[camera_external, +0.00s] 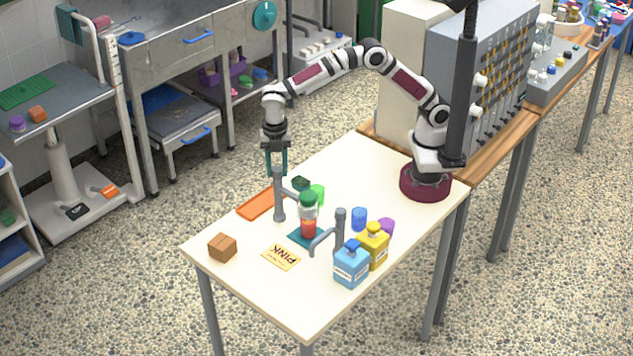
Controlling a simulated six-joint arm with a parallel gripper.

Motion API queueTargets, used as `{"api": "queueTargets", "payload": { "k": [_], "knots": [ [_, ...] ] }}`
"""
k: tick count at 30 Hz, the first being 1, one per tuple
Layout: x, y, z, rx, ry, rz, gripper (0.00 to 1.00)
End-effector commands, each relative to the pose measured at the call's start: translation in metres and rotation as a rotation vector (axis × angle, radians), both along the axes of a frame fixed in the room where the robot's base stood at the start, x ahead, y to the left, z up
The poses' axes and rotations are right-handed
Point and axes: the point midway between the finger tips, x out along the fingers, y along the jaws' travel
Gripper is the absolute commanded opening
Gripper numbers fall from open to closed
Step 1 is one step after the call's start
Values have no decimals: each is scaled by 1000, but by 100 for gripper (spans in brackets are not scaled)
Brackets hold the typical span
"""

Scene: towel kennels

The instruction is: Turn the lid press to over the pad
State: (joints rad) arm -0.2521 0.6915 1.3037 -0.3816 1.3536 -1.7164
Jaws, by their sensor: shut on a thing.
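A grey post with a short side arm (279,204), which looks like the lid press, stands at the table's middle left. Its arm points right, behind the jar's green lid. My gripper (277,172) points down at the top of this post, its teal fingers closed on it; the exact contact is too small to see. A jar (308,226) with red contents and a green lid stands upright on the teal pad (296,238). A second grey post (340,228) with a bent arm stands right of the jar, its arm reaching to the lower left.
An orange strip (259,205), a dark green block (300,183) and a green cup (318,194) lie near the post. A blue bottle (351,267), yellow bottle (373,247), blue cup (359,217) and purple item (387,227) stand right.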

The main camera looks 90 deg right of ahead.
Motion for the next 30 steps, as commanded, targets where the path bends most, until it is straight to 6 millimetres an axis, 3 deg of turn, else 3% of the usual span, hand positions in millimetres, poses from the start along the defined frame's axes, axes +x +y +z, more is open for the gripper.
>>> {"api": "queueTargets", "payload": {
  "k": [5, 6, 11, 19, 22, 26, 30],
  "knots": [
    [0, 0, 0, 0, -1, 1, 0],
    [0, 0, 0, 0, -1, 1, 42],
    [0, 0, 0, 0, -1, 1, 70],
    [0, 0, 1, 0, 0, 0, 70],
    [1, 0, 9, 1, -3, 0, 70],
    [1, 0, 40, 1, -6, 0, 70],
    [1, 0, 87, 1, -7, 0, 70]
  ]
}}
